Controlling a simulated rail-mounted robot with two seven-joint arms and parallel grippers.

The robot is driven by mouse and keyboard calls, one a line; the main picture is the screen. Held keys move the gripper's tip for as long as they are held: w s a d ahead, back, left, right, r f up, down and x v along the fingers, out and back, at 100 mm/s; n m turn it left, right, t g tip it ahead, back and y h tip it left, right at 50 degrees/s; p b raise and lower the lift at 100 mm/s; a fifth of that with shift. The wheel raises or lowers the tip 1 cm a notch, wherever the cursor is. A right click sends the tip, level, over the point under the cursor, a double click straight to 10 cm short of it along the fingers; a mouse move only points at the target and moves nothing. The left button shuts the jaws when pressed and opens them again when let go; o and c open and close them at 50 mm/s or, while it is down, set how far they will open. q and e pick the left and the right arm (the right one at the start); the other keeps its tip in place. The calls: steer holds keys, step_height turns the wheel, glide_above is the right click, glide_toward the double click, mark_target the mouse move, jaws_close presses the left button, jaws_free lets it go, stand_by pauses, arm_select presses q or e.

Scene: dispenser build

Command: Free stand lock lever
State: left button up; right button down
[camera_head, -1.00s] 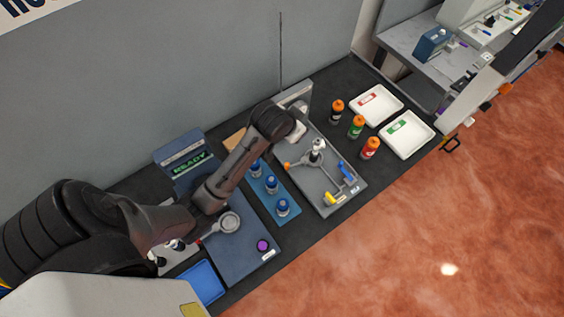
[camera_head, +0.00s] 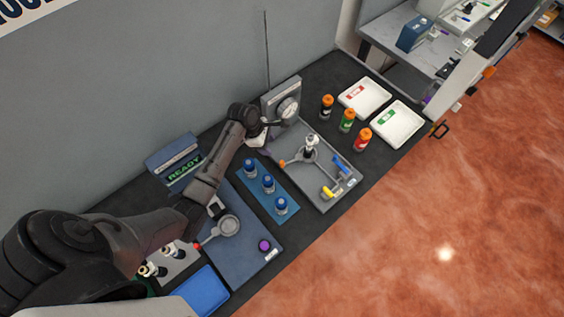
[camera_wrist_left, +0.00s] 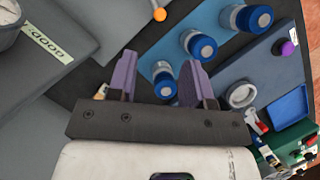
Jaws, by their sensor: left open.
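The stand (camera_head: 322,200) is a grey plate with an upright post (camera_head: 310,150). A thin lever with an orange knob (camera_head: 282,163) sticks out left from the post. Blue (camera_head: 340,165) and yellow (camera_head: 328,191) levers sit near the plate's front edge. I cannot tell for certain which one is the lock lever. In the left wrist view, an orange knob (camera_wrist_left: 160,14) shows at the top edge, ahead of my left gripper (camera_wrist_left: 158,74). That gripper is open and empty, its purple fingers spread. In the head view my arm mostly hides it. My right gripper is not in view.
A blue tray (camera_head: 253,193) of blue-capped vials lies left of the stand, below my fingers. A dial gauge (camera_head: 288,109) stands at the back. Orange-capped bottles (camera_head: 347,119) and white trays (camera_head: 397,125) are to the right. A READY display (camera_head: 184,168) is at left.

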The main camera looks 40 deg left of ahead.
mark_target(282, 162)
arm_select(q)
steer(key=b+x, duration=0.1)
steer(key=x, duration=1.2)
steer(key=shift+w+f, duration=0.1)
steer(key=shift+f, duration=0.3)
steer(key=shift+c, duration=0.2)
jaws_close()
steer(key=shift+d, duration=0.1)
